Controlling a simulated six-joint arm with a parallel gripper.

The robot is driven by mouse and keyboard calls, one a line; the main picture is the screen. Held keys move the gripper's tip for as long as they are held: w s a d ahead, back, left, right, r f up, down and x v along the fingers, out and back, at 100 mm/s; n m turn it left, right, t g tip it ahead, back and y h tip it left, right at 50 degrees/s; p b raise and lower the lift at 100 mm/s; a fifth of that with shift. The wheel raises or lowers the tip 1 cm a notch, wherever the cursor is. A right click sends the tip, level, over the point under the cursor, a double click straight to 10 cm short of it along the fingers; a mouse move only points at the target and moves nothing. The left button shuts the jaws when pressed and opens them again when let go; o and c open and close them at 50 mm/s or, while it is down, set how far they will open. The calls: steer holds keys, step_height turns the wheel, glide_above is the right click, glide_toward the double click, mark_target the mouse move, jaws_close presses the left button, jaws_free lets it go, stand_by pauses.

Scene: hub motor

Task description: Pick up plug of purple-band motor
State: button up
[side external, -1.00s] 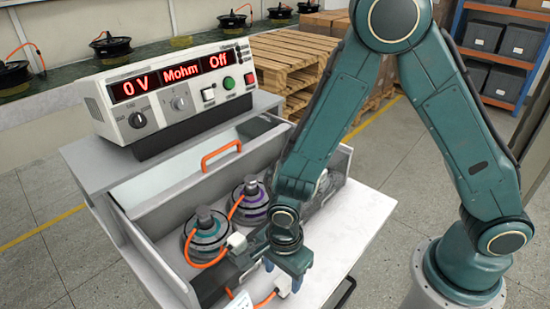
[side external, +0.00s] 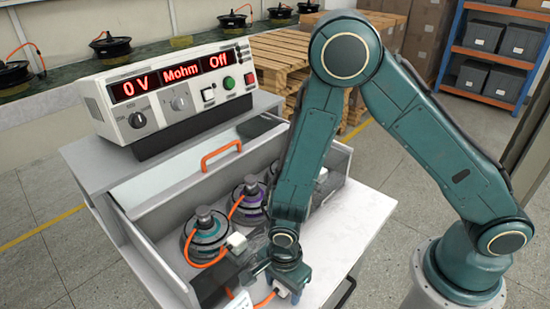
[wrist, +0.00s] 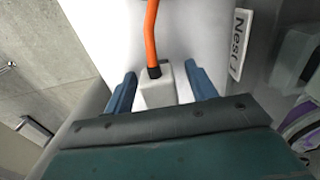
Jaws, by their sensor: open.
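The purple-band motor (side external: 252,196) stands in the test box beside a teal-band motor (side external: 205,232); part of its purple band shows at the right edge of the wrist view (wrist: 301,118). A white plug (wrist: 157,90) with an orange cable lies on the pale surface in the wrist view. I cannot trace its cable to a motor. My gripper (wrist: 161,88) is open, its blue fingers on either side of this plug with gaps visible. In the side view my gripper (side external: 291,281) mostly hides this plug. Another white plug (side external: 236,241) sits near the motors.
The tester (side external: 170,85) reads "0 V", "Mohm" and "Off". The box has a clear lid with an orange handle (side external: 221,152). A partly readable "Nest" label (wrist: 241,44) is right of the plug. The white ledge (side external: 345,225) is clear on the right.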

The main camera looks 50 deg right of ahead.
steer(key=shift+c, duration=0.5)
jaws_close()
steer(key=shift+r, duration=0.15)
step_height(320, 180, up, 20)
stand_by(0.8)
stand_by(0.6)
